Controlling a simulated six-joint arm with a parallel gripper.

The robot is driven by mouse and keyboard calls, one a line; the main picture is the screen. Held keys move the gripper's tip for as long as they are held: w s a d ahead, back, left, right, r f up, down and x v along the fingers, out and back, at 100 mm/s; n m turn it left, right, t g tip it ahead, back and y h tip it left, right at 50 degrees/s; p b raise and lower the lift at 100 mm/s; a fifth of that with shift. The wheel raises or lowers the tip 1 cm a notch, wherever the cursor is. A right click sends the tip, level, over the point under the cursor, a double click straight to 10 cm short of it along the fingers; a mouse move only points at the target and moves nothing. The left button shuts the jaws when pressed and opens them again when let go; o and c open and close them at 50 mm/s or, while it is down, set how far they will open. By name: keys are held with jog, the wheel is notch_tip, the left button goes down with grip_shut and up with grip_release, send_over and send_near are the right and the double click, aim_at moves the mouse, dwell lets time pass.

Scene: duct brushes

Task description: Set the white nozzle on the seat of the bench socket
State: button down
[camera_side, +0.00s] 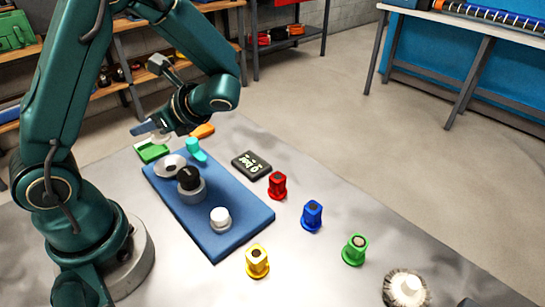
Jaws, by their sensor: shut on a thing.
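My gripper (151,129) is above the far left end of the blue mat, shut on a small pale thing. This looks like the white nozzle (160,137), mostly hidden by the jaws and small in view. A grey socket with a black top (190,181) stands upright near the middle of the blue mat (238,232); it may be the bench socket. My gripper is up and left of it, apart from it. A white round piece (220,217) stands nearer the mat's front end, and a pale dish-like piece (171,165) lies behind the socket.
A turquoise piece (196,150), a green block (152,151) and an orange piece (202,131) lie near the mat's far end. A white brush (405,288) is at front right.

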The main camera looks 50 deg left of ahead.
aim_at(162, 164)
jog(key=shift+f, duration=3.4)
jog(key=shift+f, duration=0.55)
jog(key=shift+c, duration=2.2)
grip_release()
